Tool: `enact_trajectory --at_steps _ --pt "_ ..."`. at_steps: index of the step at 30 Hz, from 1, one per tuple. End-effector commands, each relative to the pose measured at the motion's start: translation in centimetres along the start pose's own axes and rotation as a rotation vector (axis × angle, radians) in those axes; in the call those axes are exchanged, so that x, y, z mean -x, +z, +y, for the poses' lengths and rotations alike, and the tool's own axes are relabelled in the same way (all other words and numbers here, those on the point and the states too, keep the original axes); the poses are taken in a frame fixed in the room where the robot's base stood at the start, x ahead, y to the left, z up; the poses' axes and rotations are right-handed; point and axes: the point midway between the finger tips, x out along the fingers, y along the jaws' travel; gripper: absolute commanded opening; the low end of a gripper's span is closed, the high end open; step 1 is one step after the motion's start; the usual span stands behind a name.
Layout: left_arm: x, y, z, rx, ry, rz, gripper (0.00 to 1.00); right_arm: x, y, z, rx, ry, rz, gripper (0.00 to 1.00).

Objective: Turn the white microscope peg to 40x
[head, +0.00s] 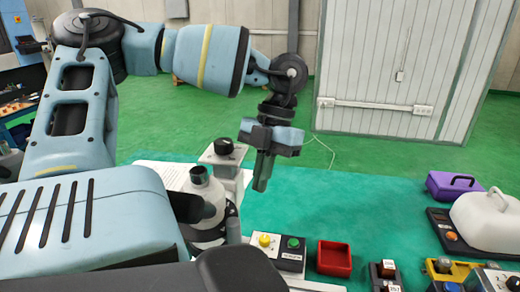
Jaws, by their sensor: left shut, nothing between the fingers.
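A white instrument (233,179) with a dark round part on top stands on the green table, left of the middle, and seems to be the microscope. A white rounded piece with a dark top stands in front of it. I cannot make out the white peg or any 40x mark. My left gripper (261,184) is shut and empty, fingers pointing down, just right of the instrument in the picture. I cannot tell whether they touch. My right gripper is not in view.
A control box (277,252) with yellow and green buttons and a red tray (334,259) stand at the front. The green table middle (370,212) is clear.

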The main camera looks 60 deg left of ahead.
Motion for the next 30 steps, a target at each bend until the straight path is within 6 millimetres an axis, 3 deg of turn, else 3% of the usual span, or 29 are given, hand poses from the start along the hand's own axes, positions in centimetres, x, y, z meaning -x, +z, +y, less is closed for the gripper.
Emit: enact_trajectory --at_steps 6,12,18,30 --pt "4.4 0.1 0.0 0.003 0.002 -0.001 0.0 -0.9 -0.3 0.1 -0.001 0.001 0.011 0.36" --pt "7.2 0.0 0.1 0.002 0.002 -0.001 0.0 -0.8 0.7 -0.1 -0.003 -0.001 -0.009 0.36" --pt "8.2 -0.1 0.0 -0.001 0.001 0.001 0.0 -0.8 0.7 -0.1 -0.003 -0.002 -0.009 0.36" --pt "8.3 -0.1 0.1 -0.001 0.001 0.001 0.0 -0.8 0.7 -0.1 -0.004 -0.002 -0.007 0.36"
